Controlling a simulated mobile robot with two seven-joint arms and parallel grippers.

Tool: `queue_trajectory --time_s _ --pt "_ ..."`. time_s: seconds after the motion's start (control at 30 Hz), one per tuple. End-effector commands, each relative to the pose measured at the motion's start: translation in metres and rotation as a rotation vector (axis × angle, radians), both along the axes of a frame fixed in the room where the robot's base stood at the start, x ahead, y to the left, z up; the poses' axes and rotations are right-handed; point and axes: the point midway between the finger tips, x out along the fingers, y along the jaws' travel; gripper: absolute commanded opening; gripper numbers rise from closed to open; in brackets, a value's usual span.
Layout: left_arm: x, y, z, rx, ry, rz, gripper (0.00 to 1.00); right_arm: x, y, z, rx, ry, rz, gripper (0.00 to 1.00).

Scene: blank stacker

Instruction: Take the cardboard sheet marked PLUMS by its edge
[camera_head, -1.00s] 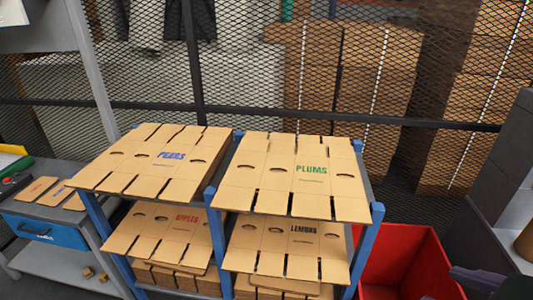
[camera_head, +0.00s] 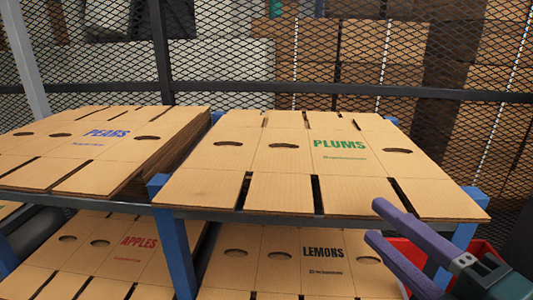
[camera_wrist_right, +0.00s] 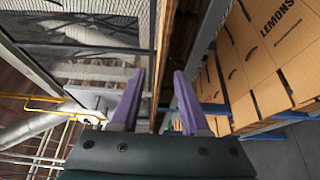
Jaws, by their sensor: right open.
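The cardboard sheet marked PLUMS (camera_head: 320,170) lies flat on the upper right shelf, with green print, oval hand holes and slots along its near edge. My right gripper (camera_head: 374,220) is open and empty in front of the sheet's near edge, toward its right side. Its upper finger overlaps the sheet in the head view; whether it touches cannot be told. My left gripper is not in view.
The PEARS stack (camera_head: 130,140) lies on the upper left shelf. APPLES (camera_head: 135,250) and LEMONS (camera_head: 310,265) sheets lie on the lower shelves. Blue rack posts (camera_head: 175,240) stand at the front. A red bin (camera_head: 480,250) is at the right, and a mesh fence (camera_head: 240,60) is behind.

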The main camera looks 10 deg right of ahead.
Motion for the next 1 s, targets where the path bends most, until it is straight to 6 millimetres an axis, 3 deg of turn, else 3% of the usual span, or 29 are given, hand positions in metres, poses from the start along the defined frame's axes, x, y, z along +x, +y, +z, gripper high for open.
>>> queue_trajectory --time_s 0.6,0.93,1.0 --pt "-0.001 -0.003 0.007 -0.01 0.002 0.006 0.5 0.073 0.01 -0.001 0.006 0.001 -0.002 0.45" --pt "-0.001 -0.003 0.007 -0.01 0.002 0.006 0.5 0.08 0.012 -0.001 0.005 0.002 -0.001 0.45" --pt "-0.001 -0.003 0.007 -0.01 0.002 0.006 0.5 0.08 0.012 -0.001 0.005 0.002 -0.001 0.37"
